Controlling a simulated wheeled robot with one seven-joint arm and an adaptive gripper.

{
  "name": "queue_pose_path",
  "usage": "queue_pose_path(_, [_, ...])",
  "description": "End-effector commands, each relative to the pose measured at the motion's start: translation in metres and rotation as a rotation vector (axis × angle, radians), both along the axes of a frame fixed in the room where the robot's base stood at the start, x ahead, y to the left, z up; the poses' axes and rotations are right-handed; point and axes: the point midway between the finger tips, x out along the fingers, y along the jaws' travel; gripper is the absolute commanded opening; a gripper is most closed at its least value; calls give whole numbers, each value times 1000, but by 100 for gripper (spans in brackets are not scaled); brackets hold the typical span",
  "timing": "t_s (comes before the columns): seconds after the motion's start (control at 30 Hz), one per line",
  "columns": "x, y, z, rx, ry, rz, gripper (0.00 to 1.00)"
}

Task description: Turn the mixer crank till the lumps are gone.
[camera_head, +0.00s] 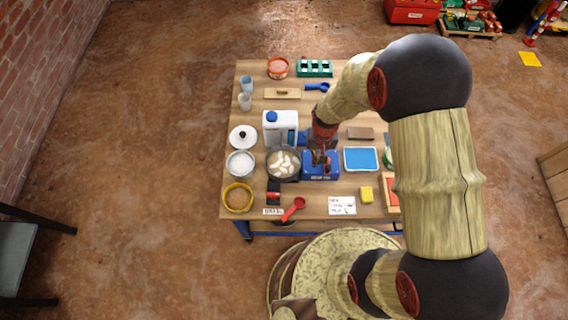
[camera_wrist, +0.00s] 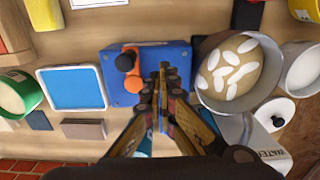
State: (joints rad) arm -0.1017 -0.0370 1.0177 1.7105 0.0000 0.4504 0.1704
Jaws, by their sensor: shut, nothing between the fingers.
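The mixer is a blue box (camera_head: 312,172) near the middle of the table; it also shows in the wrist view (camera_wrist: 180,56). Its orange crank (camera_wrist: 131,82) has a black knob (camera_wrist: 124,62) and sits on the left part of the box in the wrist view. The mixing bowl (camera_head: 283,178) beside the box holds several pale oval lumps in a tan mix; the wrist view shows the lumps (camera_wrist: 228,68) clearly. My gripper (camera_wrist: 163,72) is shut and empty over the blue box, to the right of the crank in that view, apart from the knob. My gripper partly hides the box in the head view.
A white and blue water jug (camera_head: 281,130) stands close behind the bowl. A blue-topped tray (camera_head: 361,159) lies right of the mixer. A bowl of white powder (camera_head: 240,163) and a yellow-rimmed bowl (camera_head: 238,197) stand left. A red scoop (camera_head: 294,209) and yellow sponge (camera_head: 366,194) lie in front.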

Motion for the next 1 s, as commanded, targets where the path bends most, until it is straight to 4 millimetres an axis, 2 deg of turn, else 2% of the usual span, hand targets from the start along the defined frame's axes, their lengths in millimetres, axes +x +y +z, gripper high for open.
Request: queue_pose_path(1.0, [0,0,-19,0,0,0,0])
